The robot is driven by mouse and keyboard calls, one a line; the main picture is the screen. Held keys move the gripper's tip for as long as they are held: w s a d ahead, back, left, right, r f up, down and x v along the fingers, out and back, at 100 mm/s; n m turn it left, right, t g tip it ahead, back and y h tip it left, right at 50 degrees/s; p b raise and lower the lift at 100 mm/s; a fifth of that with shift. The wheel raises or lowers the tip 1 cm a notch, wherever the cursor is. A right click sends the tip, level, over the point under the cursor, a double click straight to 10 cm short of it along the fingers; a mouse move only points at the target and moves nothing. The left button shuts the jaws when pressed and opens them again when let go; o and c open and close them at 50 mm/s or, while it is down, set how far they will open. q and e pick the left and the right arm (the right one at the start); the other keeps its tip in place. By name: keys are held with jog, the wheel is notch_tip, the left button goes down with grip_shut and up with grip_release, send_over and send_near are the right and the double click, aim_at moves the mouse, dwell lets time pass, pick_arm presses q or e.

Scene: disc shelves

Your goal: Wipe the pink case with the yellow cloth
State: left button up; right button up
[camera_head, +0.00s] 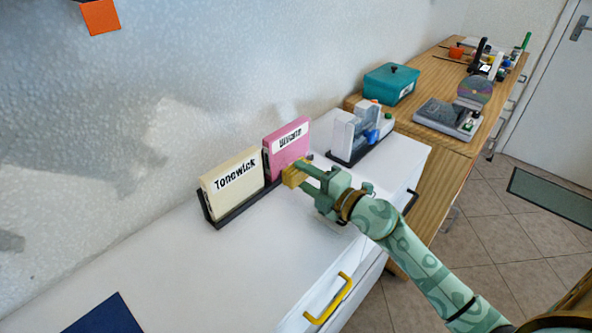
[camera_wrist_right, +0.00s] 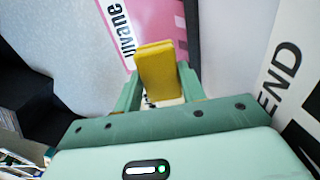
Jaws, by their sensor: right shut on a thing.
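The pink case (camera_head: 287,149) stands upright in a dark rack on the white cabinet top, with a white label on its front. It also shows in the right wrist view (camera_wrist_right: 150,20), just beyond the cloth. My right gripper (camera_head: 305,173) is shut on the yellow cloth (camera_head: 291,177), a small folded pad in front of the case's lower part. In the right wrist view the cloth (camera_wrist_right: 160,72) sits between the two green fingers and overlaps the case's edge. I cannot tell whether it touches the case. My left gripper is not in view.
A cream case (camera_head: 232,183) labelled Tonewick stands left of the pink one in the dark rack (camera_head: 240,208). A rack of grey and clear pieces (camera_head: 358,132) is to the right. A teal box (camera_head: 390,84) stands behind. The front cabinet top (camera_head: 230,275) is mostly clear.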

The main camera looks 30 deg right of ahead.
jog(key=shift+v, duration=0.8)
jog(key=shift+v, duration=1.5)
